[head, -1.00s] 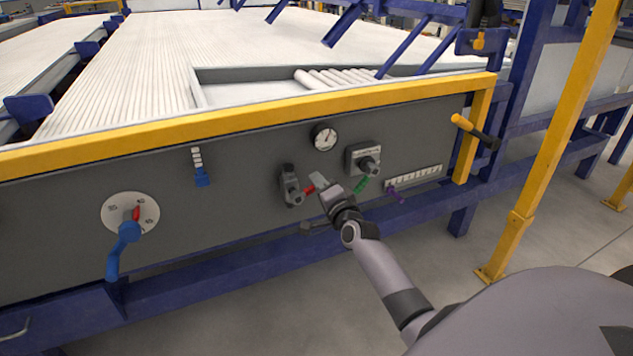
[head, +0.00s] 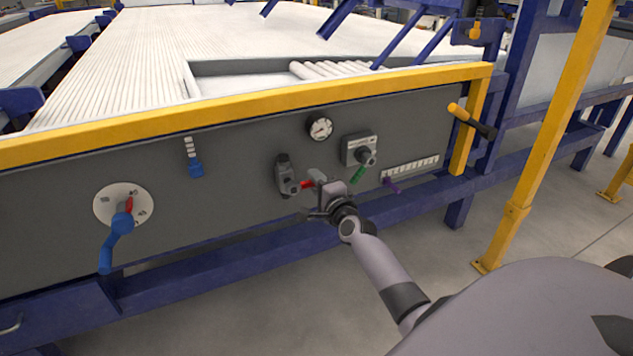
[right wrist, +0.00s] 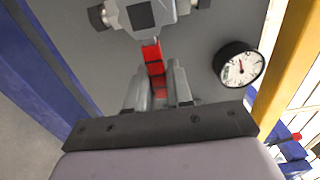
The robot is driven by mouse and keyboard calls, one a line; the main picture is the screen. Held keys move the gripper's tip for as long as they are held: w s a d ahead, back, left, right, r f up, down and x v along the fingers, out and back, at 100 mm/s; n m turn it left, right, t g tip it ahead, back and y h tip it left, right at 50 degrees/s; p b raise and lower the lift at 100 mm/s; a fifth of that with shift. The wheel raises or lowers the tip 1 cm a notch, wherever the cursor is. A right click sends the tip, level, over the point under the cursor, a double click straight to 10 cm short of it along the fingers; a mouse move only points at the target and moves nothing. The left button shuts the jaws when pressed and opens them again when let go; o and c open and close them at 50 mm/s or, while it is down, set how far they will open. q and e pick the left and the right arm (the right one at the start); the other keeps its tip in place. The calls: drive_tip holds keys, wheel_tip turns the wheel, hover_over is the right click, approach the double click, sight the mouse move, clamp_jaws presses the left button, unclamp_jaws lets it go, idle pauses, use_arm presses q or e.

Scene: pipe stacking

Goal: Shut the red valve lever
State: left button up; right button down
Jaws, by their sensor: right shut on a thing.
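The red valve lever (head: 306,184) sticks out to the right from a dark grey valve body (head: 286,175) on the grey panel. My right gripper (head: 316,179) is shut on the lever's outer end in the head view. In the right wrist view, the red lever (right wrist: 153,58) runs from the valve body (right wrist: 142,14) down between the two fingers (right wrist: 158,85) of my right gripper. The fingers hide part of the lever. My left gripper is in neither view.
A round gauge (head: 320,128) is above right of the valve. A grey box with a knob (head: 360,150) and a green handle (head: 358,174) are close on the right. A blue crank (head: 117,236) is at the left. A yellow rail (head: 240,108) runs above the panel.

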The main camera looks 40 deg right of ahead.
drive_tip(key=shift+r, duration=0.15)
drive_tip(key=c, duration=1.1)
unclamp_jaws()
drive_tip(key=shift+w, duration=0.1)
use_arm(q)
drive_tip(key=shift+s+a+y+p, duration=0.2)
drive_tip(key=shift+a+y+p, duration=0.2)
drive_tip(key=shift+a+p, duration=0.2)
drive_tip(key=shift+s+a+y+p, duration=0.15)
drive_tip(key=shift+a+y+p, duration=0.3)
drive_tip(key=shift+p, duration=0.2)
use_arm(e)
drive_tip(key=v, duration=0.7)
drive_tip(key=shift+a, duration=0.1)
